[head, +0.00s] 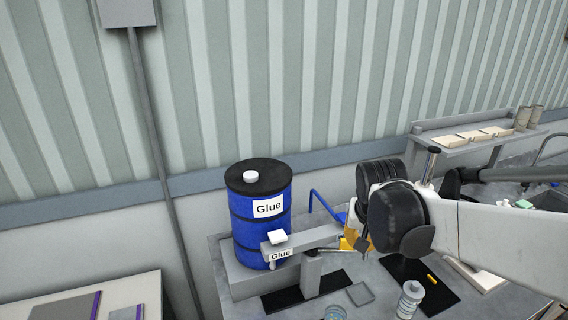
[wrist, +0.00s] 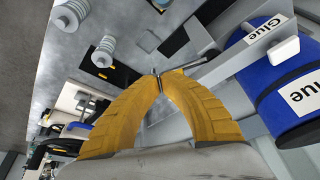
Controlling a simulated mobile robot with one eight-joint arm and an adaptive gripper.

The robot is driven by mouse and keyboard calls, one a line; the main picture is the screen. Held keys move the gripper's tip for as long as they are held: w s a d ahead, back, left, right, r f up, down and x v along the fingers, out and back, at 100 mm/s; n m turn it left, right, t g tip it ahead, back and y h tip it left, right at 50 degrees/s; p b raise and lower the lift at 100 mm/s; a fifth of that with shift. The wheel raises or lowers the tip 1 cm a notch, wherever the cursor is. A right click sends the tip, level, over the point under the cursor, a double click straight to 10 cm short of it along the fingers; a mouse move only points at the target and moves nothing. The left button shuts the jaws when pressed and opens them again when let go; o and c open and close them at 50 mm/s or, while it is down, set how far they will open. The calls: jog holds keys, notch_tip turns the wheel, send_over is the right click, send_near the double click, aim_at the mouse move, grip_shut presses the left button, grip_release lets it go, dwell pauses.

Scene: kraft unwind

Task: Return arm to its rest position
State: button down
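My gripper (wrist: 159,74) has two yellow fingers whose tips nearly meet in the wrist view. In the head view, my gripper (head: 356,242) shows only partly behind my dark wrist joint. My arm reaches in from the right over the grey table. A thin metal rod (wrist: 188,66) runs from the glue dispenser's grey arm (wrist: 222,62) to just by the fingertips. I cannot tell whether the tips touch the rod.
A blue glue drum (head: 262,228) with a black lid stands left of my gripper, beside the dispenser's grey arm (head: 316,237). Ribbed grey spools (head: 410,298) stand in front. A raised shelf (head: 470,142) with trays is at the back right. A corrugated wall closes the back.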

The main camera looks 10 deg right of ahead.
jog(key=s+a+f+n+t+y+b, duration=0.1)
jog(key=s+a+f+n+b, duration=0.1)
jog(key=s+a+f+b, duration=0.2)
jog(key=s+a+f+n+t+b, duration=0.2)
jog(key=s+a+f+n+b, duration=0.1)
jog(key=s+f+b, duration=0.7)
jog(key=a+f+b, duration=0.1)
jog(key=b, duration=0.2)
jog(key=shift+a+f+y, duration=0.15)
jog(key=shift+a+y, duration=0.2)
jog(key=shift+y, duration=0.05)
